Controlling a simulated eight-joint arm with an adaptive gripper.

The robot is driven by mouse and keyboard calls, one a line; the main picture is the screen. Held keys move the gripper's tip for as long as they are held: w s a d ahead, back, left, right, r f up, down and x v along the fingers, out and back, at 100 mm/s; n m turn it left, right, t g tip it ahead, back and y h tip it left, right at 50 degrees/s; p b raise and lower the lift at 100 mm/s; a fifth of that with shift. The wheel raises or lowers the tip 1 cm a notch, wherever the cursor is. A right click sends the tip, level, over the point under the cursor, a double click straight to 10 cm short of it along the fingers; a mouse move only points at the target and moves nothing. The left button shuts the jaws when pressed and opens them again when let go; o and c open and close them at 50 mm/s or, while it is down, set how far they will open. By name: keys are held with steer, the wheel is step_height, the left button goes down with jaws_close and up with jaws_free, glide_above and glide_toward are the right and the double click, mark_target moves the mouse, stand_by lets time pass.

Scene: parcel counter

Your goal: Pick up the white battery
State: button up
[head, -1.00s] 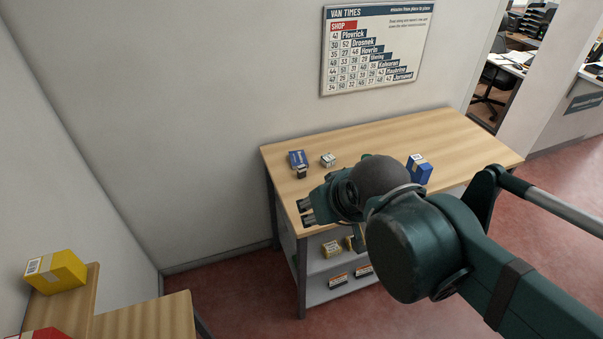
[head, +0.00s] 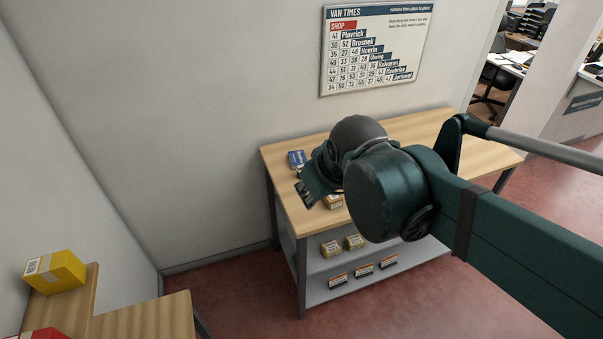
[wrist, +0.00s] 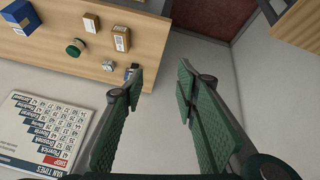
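A small white block (wrist: 108,64), probably the white battery, lies on the wooden table (wrist: 150,50) in the wrist view, left of my left finger and apart from it. In the head view now my gripper hides it. My gripper (wrist: 160,72) is open with nothing between its fingers. In the head view, it (head: 306,194) is above the table's left end, fingers pointing down-left. A blue item (wrist: 130,70) beside the white block is partly behind my left finger; the blue item also shows in the head view (head: 296,158).
The wrist view shows a tan box (wrist: 121,38), a small brown box (wrist: 91,22), a green round item (wrist: 75,47) and a blue box (wrist: 18,18) on the table. A shelf below (head: 330,262) holds several boxes. A timetable board (head: 375,50) hangs on the wall.

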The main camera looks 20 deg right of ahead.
steer(key=w+d+f+n+g+h, duration=0.15)
steer(key=w+n, duration=0.35)
steer(key=w, duration=0.6)
steer(key=w+d+f+n+g+h, duration=0.1)
steer(key=w+d+f+n+g, duration=0.2)
steer(key=w, duration=0.7)
steer(key=w+d+f+n, duration=0.1)
steer(key=w+f+n, duration=0.3)
steer(key=w+f, duration=0.5)
steer(key=w+d+f+n+g+h+b, duration=0.1)
steer(key=w+d+f+n, duration=0.1)
steer(key=w+f+n, duration=0.3)
steer(key=shift+w+d+f+n, duration=0.3)
steer(key=shift+w+f, duration=1.7)
steer(key=shift+f, duration=0.4)
steer(key=shift+h, duration=0.35)
steer(key=shift+x, duration=1.3)
